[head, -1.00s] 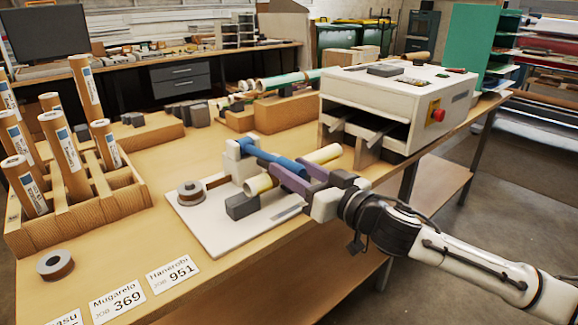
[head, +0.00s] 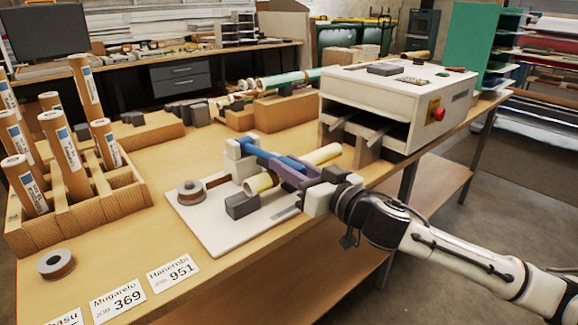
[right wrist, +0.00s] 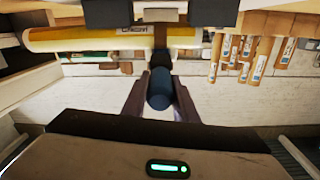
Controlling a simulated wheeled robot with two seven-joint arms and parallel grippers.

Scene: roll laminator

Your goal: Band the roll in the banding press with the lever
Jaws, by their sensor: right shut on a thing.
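The banding press stands on a white base plate (head: 215,232) at the front of the bench. Its blue lever (head: 258,151) runs from a white post at the back toward my right gripper (head: 287,170). The purple fingers are shut on the lever's blue handle, which also shows between them in the right wrist view (right wrist: 160,88). The pale yellow roll (head: 262,183) lies across the press under the lever and fingers, its middle partly hidden. In the right wrist view the roll (right wrist: 75,38) bears printed lettering. My left gripper is not in view.
A tape reel (head: 191,190) sits on the press plate, and another reel (head: 56,264) lies near job cards (head: 118,299). A wooden rack (head: 85,211) of labelled tubes stands left. The white laminator (head: 395,99) stands behind and right of the press.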

